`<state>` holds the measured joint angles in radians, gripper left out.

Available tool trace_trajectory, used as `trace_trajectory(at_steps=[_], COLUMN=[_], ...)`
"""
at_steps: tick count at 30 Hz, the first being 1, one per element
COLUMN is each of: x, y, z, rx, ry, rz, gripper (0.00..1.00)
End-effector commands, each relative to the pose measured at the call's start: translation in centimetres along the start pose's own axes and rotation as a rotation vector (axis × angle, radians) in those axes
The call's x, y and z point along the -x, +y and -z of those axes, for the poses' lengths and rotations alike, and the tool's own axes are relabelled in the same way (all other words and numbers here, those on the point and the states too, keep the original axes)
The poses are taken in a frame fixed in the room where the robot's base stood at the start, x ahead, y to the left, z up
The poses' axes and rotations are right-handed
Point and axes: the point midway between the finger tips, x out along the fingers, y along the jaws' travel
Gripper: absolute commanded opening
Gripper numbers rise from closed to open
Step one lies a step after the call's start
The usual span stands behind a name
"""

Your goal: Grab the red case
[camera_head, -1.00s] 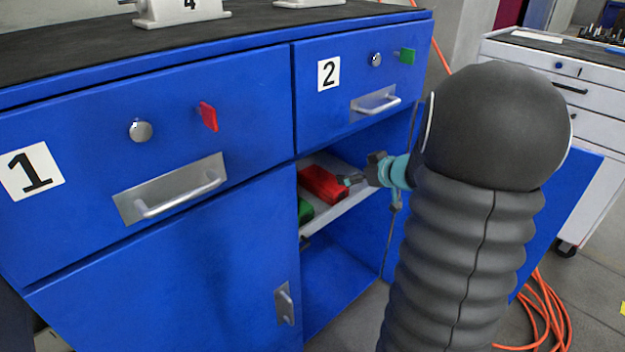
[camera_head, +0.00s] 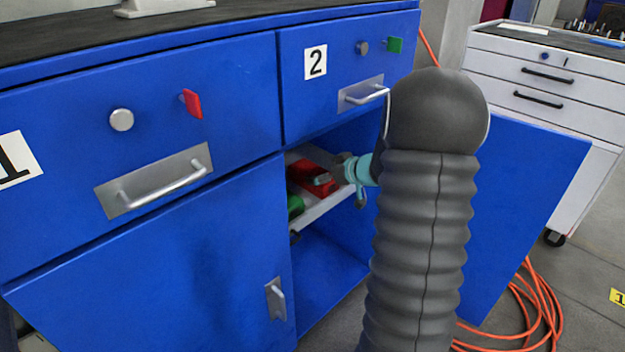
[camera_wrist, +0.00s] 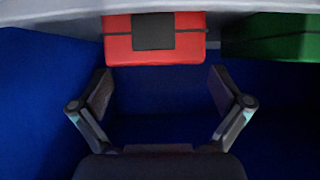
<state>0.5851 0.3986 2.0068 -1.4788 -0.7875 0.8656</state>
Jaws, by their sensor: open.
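The red case (camera_head: 312,177) lies on the grey shelf inside the open right compartment of the blue cabinet. In the wrist view the red case (camera_wrist: 155,50) is straight ahead, with a dark patch and strap on it. My gripper (camera_head: 328,178) reaches into the compartment from the right, close to the case. In the wrist view my gripper (camera_wrist: 157,80) is open, with its two fingers spread wide. The fingertips are just short of the case's near edge, one towards each end. Nothing is between the fingers.
A green case (camera_head: 295,206) lies beside the red one; it also shows at right in the wrist view (camera_wrist: 270,38). The shelf (camera_head: 322,207) has a free front edge. The open blue door (camera_head: 530,190) stands to the right. An orange hose (camera_head: 535,310) lies on the floor.

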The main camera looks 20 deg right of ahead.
Motion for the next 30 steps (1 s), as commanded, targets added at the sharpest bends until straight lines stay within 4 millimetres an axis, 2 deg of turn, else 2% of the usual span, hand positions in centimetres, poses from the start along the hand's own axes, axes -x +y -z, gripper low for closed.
trace_trajectory(at_steps=[9,17,20,27,28,30], x=[-4.2,-4.7,-4.6,-4.6,-4.6,-4.6], y=[0.2,0.2,0.2,0.2,0.2,0.2], z=[0.1,0.2,0.2,0.2,0.3,0.3], rx=[0.000,-0.001,-0.001,-0.001,0.000,0.000], ry=[-0.001,0.000,0.000,-0.001,0.001,0.001], rz=[0.002,-0.001,-0.001,0.000,-0.001,0.000], gripper=[1.00,1.00,0.80,0.20,0.15,0.15])
